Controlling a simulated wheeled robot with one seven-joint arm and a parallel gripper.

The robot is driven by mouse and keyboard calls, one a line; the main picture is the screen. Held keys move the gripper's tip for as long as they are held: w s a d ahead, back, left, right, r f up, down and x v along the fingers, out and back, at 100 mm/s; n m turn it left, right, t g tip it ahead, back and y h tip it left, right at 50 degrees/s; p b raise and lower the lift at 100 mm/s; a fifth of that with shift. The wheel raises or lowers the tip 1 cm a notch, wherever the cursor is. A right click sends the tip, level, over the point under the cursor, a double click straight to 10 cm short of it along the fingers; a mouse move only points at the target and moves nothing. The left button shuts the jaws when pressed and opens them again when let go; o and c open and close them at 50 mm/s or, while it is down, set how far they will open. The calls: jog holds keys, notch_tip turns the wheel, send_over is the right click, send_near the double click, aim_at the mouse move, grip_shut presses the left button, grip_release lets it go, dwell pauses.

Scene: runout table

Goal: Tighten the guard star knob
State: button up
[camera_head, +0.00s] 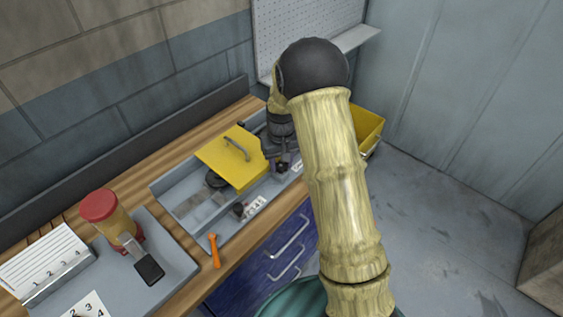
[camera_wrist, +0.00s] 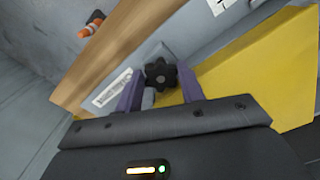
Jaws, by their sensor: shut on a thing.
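The yellow guard (camera_head: 222,153) with its grey handle covers part of the grey runout tray; it also fills the right side of the wrist view (camera_wrist: 278,75). A black star knob (camera_wrist: 160,73) sits between the two purple fingers of my gripper (camera_wrist: 160,88), which is shut on it. In the head view the knob (camera_head: 281,168) is small and dark at the right end of the tray, and my gripper reaches down over it from above. The finger contact faces are partly hidden. Another dark knob (camera_head: 238,209) stands on the tray's front side.
An orange-handled tool (camera_head: 214,250) lies at the bench's front edge. A yellow bin (camera_head: 368,128) is behind my arm. Blue drawers (camera_head: 275,250) are below; open floor lies right.

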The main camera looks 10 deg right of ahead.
aim_at(282, 166)
jog(key=shift+m, duration=0.3)
jog(key=o, duration=1)
jog(key=shift+c, duration=0.2)
jog(key=shift+a, duration=0.1)
jog(key=shift+n, duration=1.1)
jog(key=n, duration=0.5)
jog(key=shift+d+n, duration=0.2)
jog(key=shift+n, duration=0.2)
notch_tip(282, 166, up, 18)
jog(key=b, duration=0.2)
jog(key=shift+f, duration=0.25)
